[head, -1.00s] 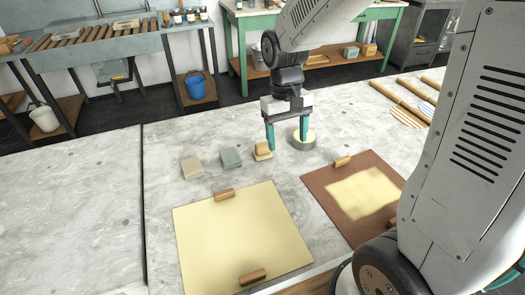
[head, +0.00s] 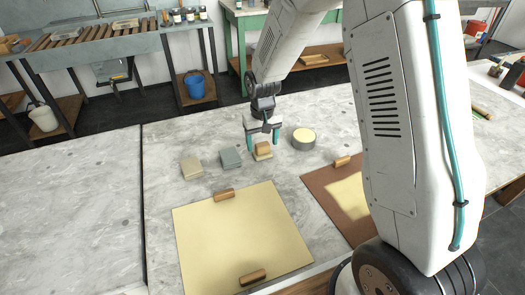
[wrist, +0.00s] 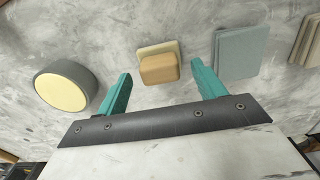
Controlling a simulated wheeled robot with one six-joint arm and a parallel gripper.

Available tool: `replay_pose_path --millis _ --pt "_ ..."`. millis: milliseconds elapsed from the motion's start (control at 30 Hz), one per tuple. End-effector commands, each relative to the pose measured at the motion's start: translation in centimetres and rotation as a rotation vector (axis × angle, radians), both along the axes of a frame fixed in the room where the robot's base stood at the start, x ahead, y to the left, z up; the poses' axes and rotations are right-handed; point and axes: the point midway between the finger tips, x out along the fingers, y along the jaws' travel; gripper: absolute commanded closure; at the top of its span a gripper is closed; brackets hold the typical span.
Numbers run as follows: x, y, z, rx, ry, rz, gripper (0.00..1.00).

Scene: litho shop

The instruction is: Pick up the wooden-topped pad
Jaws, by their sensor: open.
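The wooden-topped pad (head: 263,151) stands on the marble table, a rounded wooden block on a pale base. In the wrist view the pad (wrist: 158,66) lies ahead of the gap between the fingers, roughly centred. My gripper (head: 263,142) is open, with one teal finger at each side of the pad in the head view. In the wrist view my gripper (wrist: 161,88) has nothing between its teal fingertips. I cannot tell how far the fingertips are above the table.
A round grey tin (head: 304,139) with a cream top stands right of the pad. A grey-blue block (head: 230,158) and a beige block (head: 191,168) stand to the left. A cream sheet (head: 240,235) with wooden blocks lies in front, and a brown board (head: 322,183) to its right.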

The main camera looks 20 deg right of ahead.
Motion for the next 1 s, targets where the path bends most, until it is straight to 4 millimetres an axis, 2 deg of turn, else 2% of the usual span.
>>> replay_pose_path --millis 133,400,433,600,667,700,1000 --pt "0.0 0.0 -1.8 -0.001 0.0 -0.001 0.31" --pt "0.0 0.0 -2.2 -0.001 -0.003 -0.001 0.31" --pt "0.0 0.0 -2.2 -0.001 -0.003 -0.001 0.34" --pt "0.0 0.0 -2.2 -0.001 -0.002 -0.001 0.8" --pt "0.0 0.0 -2.2 -0.001 -0.002 -0.001 0.8" --pt "0.0 0.0 -2.2 -0.001 -0.002 -0.001 0.83" --pt "0.0 0.0 -1.8 -0.001 -0.003 -0.001 0.83"
